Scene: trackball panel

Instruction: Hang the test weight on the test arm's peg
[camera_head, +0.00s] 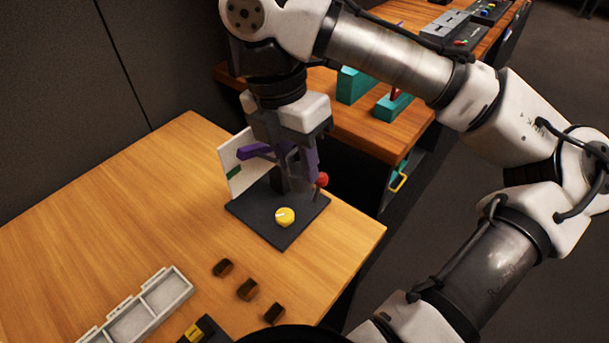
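The test stand has a dark square base (257,222) on the wooden table, with an upright white plate (236,160) bearing a green patch. A purple bar (256,151), which looks like the test arm, reaches left in front of the plate. A yellow knob (285,217) and a red ball (321,180) on a stem are on the base. I cannot make out the peg or the test weight.
Several small dark blocks (247,289) lie at the table's front. A grey compartment tray (144,308) and a black item with a yellow part (194,333) are at the bottom left. A second bench (362,125) with teal fixtures stands behind. The left tabletop is clear.

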